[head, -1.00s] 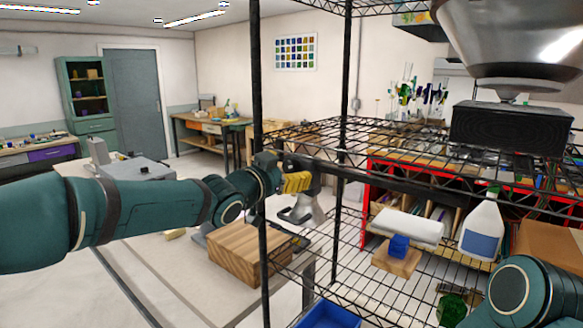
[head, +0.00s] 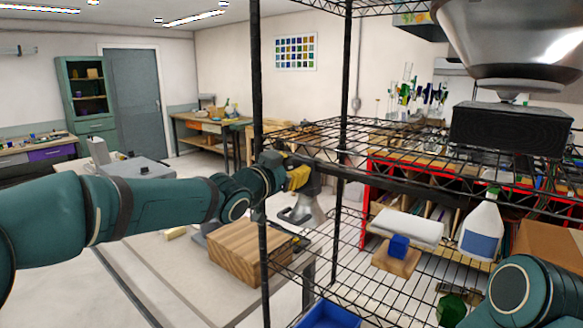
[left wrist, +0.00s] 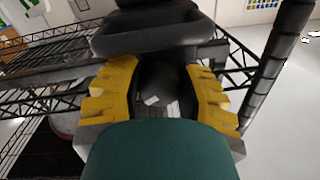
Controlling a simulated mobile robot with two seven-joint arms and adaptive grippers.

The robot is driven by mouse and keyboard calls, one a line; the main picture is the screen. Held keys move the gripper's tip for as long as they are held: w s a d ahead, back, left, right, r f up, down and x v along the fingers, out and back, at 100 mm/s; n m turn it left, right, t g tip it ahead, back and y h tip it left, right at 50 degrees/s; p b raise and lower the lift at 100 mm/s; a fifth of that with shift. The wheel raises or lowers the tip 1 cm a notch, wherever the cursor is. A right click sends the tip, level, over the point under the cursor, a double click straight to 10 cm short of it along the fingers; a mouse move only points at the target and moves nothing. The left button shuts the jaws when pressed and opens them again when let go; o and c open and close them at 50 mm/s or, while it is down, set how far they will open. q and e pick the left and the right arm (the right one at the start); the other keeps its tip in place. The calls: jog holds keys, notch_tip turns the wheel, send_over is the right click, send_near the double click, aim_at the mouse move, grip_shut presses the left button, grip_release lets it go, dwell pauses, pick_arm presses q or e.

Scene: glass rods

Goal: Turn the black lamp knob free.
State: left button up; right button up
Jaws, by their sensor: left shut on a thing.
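My left gripper (head: 298,178) reaches in from the left past the dark shelf post. Its yellow fingers sit just above a grey metal lamp shade (head: 309,208). In the left wrist view the yellow fingers (left wrist: 160,92) stand on either side of a dark rounded piece, the black lamp knob (left wrist: 160,82), and are shut on it. In the head view the knob is hidden by the gripper. My right gripper is out of view; only part of my right arm shows at the bottom right.
The black wire shelf (head: 345,180) and its posts stand close around my left gripper. A wooden block (head: 245,252) lies on the table below. A white bottle (head: 482,228), a blue cube (head: 399,246) and a blue bin (head: 328,315) are to the right and below.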

pick_arm(q)
jog(key=n+p, duration=0.2)
jog(key=n, duration=0.1)
jog(key=shift+r, duration=0.1)
grip_shut()
jog(key=shift+n+p, duration=1.15)
jog(key=shift+n, duration=0.65)
jog(key=o, duration=1.2)
grip_release()
jog(key=v, duration=1.2)
